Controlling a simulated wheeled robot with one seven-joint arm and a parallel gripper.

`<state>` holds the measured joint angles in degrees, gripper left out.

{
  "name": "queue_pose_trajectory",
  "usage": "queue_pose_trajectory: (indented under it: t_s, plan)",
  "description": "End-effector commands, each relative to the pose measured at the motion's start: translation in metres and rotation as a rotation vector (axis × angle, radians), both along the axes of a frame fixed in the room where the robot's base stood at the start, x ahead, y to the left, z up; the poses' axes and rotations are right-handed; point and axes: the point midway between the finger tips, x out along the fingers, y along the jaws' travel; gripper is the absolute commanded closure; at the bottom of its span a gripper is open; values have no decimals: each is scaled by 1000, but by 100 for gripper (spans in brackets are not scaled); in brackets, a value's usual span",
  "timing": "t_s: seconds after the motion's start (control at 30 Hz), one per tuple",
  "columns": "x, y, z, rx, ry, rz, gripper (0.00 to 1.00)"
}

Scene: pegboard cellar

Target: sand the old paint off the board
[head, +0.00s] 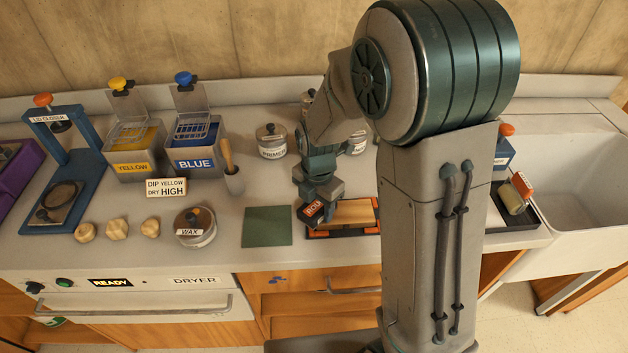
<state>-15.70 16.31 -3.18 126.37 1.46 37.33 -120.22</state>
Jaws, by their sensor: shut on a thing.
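The board (356,212) lies flat in a dark holder (346,234) with orange corner pieces. The part of it that shows is bare wood colour with a darker streak. My gripper (319,199) points down over its left end and is shut on a dark sanding block (311,215). The block has a red label that seems to begin "ROU". It covers the board's left part, and I cannot tell whether it touches the surface. My arm hides the holder's right end and any paint there.
A green sheet (267,226) lies left of the holder. The wax tin (196,228), a primer tin (271,141) and yellow (137,150) and blue (196,147) dip tanks stand farther left.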

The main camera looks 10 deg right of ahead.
Motion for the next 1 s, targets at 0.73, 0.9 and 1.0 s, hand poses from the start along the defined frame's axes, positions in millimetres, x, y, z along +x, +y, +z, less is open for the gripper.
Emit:
queue_pose_trajectory:
  t_s: [0.73, 0.9, 1.0]
  plan:
    - [-1, 8, 75, 1, -1, 9, 72]
    - [-1, 9, 82, 0, 0, 11, 72]
    - [-1, 9, 82, 0, 0, 12, 72]
